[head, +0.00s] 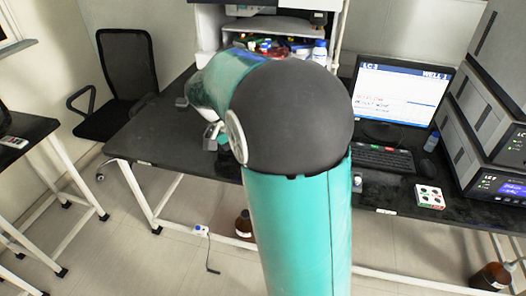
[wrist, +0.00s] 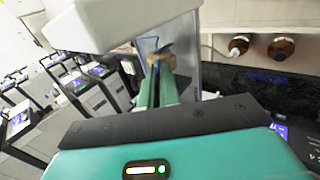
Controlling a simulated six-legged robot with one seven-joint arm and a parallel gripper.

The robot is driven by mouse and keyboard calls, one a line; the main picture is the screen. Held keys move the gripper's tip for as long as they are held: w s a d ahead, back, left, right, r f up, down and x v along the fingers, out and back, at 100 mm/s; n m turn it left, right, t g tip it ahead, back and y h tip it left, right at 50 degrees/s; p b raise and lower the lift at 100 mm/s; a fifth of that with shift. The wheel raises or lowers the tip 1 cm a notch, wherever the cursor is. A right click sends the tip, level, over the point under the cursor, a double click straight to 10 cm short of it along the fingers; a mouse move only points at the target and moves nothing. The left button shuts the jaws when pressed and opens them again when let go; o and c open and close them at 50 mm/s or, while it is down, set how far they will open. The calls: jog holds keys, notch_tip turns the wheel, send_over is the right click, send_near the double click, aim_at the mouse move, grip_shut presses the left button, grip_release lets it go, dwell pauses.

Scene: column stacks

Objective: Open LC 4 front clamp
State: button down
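My gripper (wrist: 158,72) shows in the wrist view as two green fingers close together, pointing away from the camera. A small tan-brown piece (wrist: 163,56) shows at their tips, in front of a clear panel with a blue outline (wrist: 185,60). I cannot tell whether the fingers touch or hold it, or whether it is a clamp.
A white block (wrist: 110,22) is close above the fingers. The head view shows a black bench (head: 150,130), a monitor (head: 400,92), a keyboard (head: 382,158), an instrument stack (head: 490,150) and brown floor bottles (head: 490,277).

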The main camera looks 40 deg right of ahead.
jog(key=shift+w+a+f+g+h, duration=0.15)
jog(key=shift+a+f+g+h, duration=0.15)
jog(key=shift+g, duration=0.2)
jog(key=c, duration=1.6)
grip_release()
jog(key=shift+d, duration=0.1)
jog(key=v, duration=1.4)
jog(key=shift+f, duration=0.1)
